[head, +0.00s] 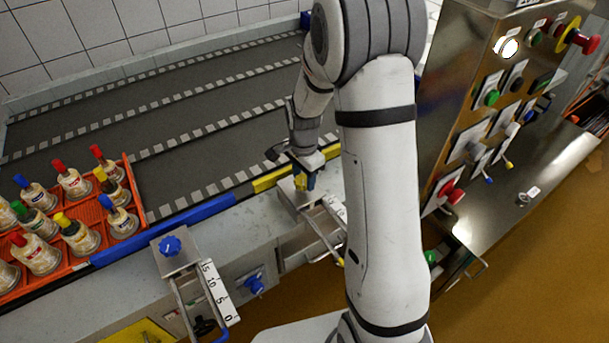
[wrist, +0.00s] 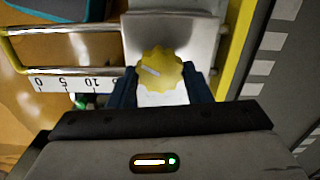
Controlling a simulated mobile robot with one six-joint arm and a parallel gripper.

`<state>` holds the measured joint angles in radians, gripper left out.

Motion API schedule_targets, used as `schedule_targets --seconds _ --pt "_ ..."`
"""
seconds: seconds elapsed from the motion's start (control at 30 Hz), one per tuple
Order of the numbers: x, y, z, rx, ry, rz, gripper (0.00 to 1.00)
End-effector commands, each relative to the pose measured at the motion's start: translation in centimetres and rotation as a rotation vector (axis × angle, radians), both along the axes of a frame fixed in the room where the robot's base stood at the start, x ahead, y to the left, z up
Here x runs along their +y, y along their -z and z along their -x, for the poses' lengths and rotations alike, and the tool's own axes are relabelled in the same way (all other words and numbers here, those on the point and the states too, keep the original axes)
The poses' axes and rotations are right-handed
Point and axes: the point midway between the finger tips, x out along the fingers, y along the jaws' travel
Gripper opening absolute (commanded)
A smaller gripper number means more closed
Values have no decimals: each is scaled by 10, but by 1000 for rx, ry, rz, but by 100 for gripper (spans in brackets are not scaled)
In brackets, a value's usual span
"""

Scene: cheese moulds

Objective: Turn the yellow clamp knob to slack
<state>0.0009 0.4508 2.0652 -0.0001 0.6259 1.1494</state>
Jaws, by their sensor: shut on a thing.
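The yellow clamp knob (wrist: 161,69) is a lobed knob with a white mark on its top. It sits on a pale metal bracket (wrist: 144,26) at the conveyor's edge. My gripper (wrist: 163,84) has a dark blue finger on each side of the knob and is shut on it. In the head view the knob (head: 301,182) shows only in part under my gripper (head: 304,176). The white mark points to the left and slightly up in the wrist view. A numbered white scale (wrist: 80,83) lies to the left of the knob in that view.
A blue knob (head: 170,246) on a similar bracket stands left, with its own scale (head: 218,292). An orange crate (head: 137,190) of moulds with coloured tops sits on the conveyor (head: 180,109). A steel control panel (head: 451,92) stands right of my arm.

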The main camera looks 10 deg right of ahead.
Motion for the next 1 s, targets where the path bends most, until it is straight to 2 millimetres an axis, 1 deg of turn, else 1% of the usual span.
schedule_targets --seconds 0.17,0.37,0.57,1.0 --pt "0 0 0 -1 -12 0 22" --pt "0 1 0 -1 -81 0 22" --pt "0 1 -1 -1 -225 -1 22" --pt "0 0 -2 -2 -639 0 22"
